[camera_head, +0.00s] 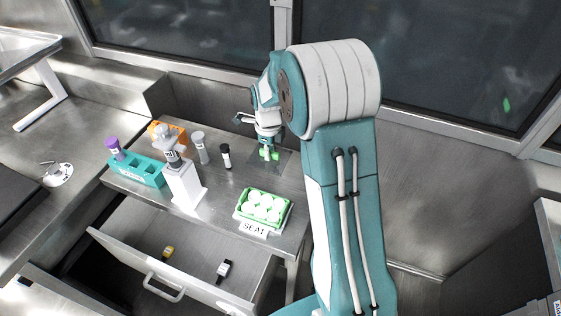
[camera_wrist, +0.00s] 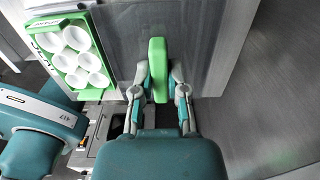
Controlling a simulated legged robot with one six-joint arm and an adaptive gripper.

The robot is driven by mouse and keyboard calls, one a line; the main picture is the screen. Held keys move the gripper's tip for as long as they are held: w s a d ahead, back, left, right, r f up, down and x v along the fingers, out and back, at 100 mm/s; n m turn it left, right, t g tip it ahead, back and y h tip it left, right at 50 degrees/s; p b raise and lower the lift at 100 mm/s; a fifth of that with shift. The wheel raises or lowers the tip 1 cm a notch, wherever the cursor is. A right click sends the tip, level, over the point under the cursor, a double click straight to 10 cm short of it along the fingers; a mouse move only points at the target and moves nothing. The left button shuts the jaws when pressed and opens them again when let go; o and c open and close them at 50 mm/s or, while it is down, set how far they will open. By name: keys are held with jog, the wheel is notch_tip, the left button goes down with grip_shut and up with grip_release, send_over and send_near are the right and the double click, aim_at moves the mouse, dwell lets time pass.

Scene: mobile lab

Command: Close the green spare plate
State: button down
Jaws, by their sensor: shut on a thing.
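A green tray (camera_head: 268,192) with several white round wells sits on the bench near its front right, with a white label (camera_head: 254,228) at its front edge. It also shows at the upper left of the wrist view (camera_wrist: 64,62). My gripper (camera_head: 268,153) is behind the tray, pointing down over a see-through square sheet (camera_head: 284,163). In the wrist view my gripper (camera_wrist: 159,78) is shut on a long green grip piece (camera_wrist: 157,52), one finger on each side. Whether this piece is joined to the sheet, I cannot tell.
A teal rack (camera_head: 137,169) with a purple-capped tube, an orange rack (camera_head: 167,132), a white stand (camera_head: 185,187) and dark-labelled vials (camera_head: 226,156) stand to the left. An open drawer (camera_head: 165,288) juts out below, holding small bottles. A window wall is behind.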

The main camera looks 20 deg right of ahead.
jog(key=w+a+r, duration=0.2)
jog(key=a+r, duration=0.3)
jog(key=a, duration=0.5)
send_over(263, 205)
jog(key=f, duration=0.1)
jog(key=shift+f, duration=0.1)
jog(key=shift+f, duration=2.85)
jog(key=shift+f, duration=1.55)
jog(key=c, duration=0.6)
grip_release()
